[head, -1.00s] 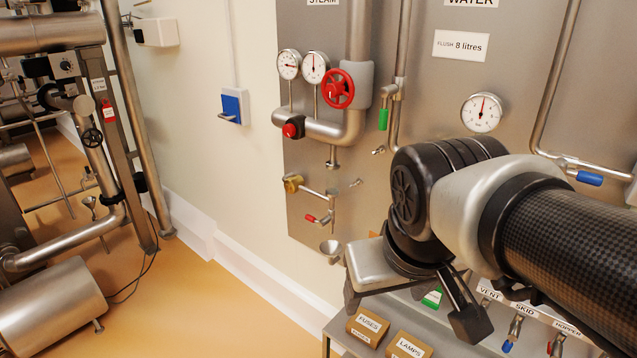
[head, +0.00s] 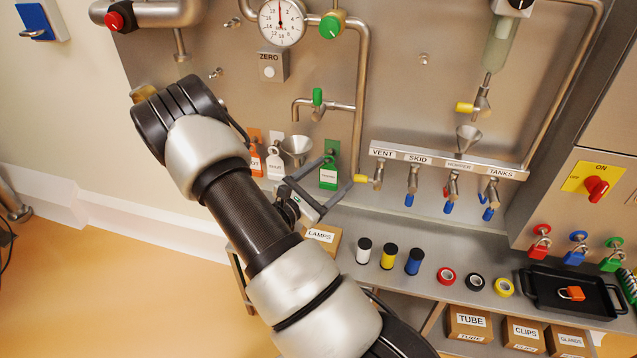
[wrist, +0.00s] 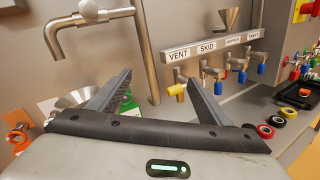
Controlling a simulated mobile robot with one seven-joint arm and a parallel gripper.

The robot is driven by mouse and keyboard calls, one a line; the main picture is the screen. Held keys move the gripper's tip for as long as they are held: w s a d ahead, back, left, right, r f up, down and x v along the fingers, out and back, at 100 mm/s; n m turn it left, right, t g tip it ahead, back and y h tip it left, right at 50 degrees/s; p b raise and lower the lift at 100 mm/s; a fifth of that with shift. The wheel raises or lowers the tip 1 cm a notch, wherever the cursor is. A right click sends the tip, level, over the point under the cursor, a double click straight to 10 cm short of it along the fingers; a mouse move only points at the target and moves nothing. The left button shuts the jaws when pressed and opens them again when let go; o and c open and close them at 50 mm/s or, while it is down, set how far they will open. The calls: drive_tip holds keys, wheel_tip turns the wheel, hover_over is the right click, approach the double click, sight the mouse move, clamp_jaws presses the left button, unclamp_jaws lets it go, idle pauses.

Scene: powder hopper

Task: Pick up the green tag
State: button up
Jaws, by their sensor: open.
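The green tag (head: 328,172) hangs upright against the metal panel, with a white label on its lower part. In the wrist view the green tag (wrist: 129,110) shows only partly, behind the left finger. My gripper (head: 338,172) is open and empty, its fingers pointing at the panel around the tag's height. In the head view one fingertip overlaps the tag's edge; I cannot tell whether it touches. In the wrist view my gripper (wrist: 160,80) has its gap to the right of the tag.
An orange tag (head: 255,155), a white tag (head: 276,160) and a funnel (head: 296,147) are left of the green tag. A vertical pipe (head: 358,130) with a yellow-handled valve stands just right. Below, the bench holds spools, tape rolls and a black tray (head: 540,302).

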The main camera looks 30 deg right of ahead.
drive_tip(key=w+a+f+n+t+y+b, duration=0.15)
drive_tip(key=f+n+t, duration=0.25)
drive_tip(key=f, duration=0.4)
drive_tip(key=w+a+f+n+t+y+b, duration=0.1)
drive_tip(key=w+f+n+t+y, duration=0.15)
drive_tip(key=f+n, duration=0.4)
drive_tip(key=m+b, duration=0.2)
approach(328, 179)
drive_tip(key=shift+t, duration=0.25)
drive_tip(key=x, duration=0.4)
drive_tip(key=shift+w+f, duration=0.1)
drive_tip(key=shift+f, duration=0.1)
drive_tip(key=shift+w+d+b, duration=0.3)
drive_tip(key=shift+w+d, duration=0.05)
drive_tip(key=shift+d, duration=0.05)
drive_tip(key=b+x, duration=0.1)
drive_tip(key=x, duration=0.3)
drive_tip(key=shift+s+d+f+b, duration=0.1)
drive_tip(key=shift+d+f+b, duration=0.05)
drive_tip(key=shift+d+b, duration=0.2)
drive_tip(key=shift+w+d, duration=0.2)
drive_tip(key=shift+w, duration=0.1)
drive_tip(key=c, duration=1.1)
